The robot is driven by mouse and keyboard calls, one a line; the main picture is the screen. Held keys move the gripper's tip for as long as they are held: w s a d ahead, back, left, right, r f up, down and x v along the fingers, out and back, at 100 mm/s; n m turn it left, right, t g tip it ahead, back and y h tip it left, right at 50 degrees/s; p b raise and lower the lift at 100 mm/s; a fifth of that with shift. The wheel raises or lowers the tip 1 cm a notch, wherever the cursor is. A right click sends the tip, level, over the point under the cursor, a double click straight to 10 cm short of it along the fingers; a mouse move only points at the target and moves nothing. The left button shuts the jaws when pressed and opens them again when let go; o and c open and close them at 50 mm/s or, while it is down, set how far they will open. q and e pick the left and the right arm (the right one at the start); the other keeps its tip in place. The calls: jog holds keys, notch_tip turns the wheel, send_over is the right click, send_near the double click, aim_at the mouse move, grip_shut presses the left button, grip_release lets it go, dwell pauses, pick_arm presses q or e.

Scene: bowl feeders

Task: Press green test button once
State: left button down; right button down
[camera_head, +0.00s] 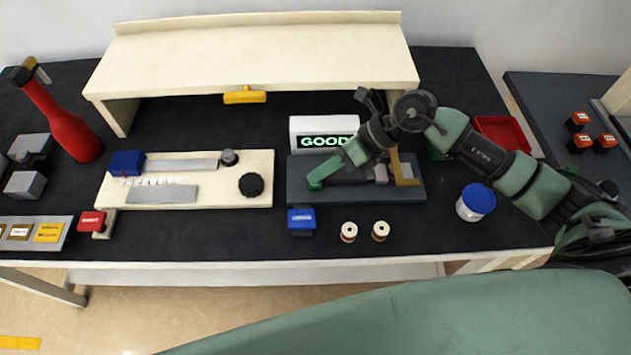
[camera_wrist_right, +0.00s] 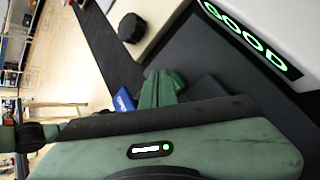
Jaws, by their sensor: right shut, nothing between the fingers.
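My right gripper (camera_head: 318,180) is shut and empty. Its green fingertips are at the left part of the dark test fixture base (camera_head: 412,192), below the lit display (camera_head: 322,138) that reads "GOOD" in green. The green test button cannot be made out; the fingers may cover that spot. In the right wrist view my green fingers (camera_wrist_right: 160,90) are together over the dark base, with the GOOD display (camera_wrist_right: 250,38) at upper right. I cannot tell whether the fingertips touch anything. My left gripper is not in view.
A blue block (camera_head: 301,221) and two spools (camera_head: 348,232) stand in front of the fixture. A cream board (camera_head: 225,199) with a black knob lies to the left. A blue-lidded jar (camera_head: 476,203) and red tray (camera_head: 508,134) are to the right. A cream shelf (camera_head: 250,60) stands behind.

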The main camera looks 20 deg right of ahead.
aim_at(320, 184)
jog(key=shift+r+p, duration=1.6)
jog(key=shift+r, duration=0.9)
jog(key=shift+f, duration=0.1)
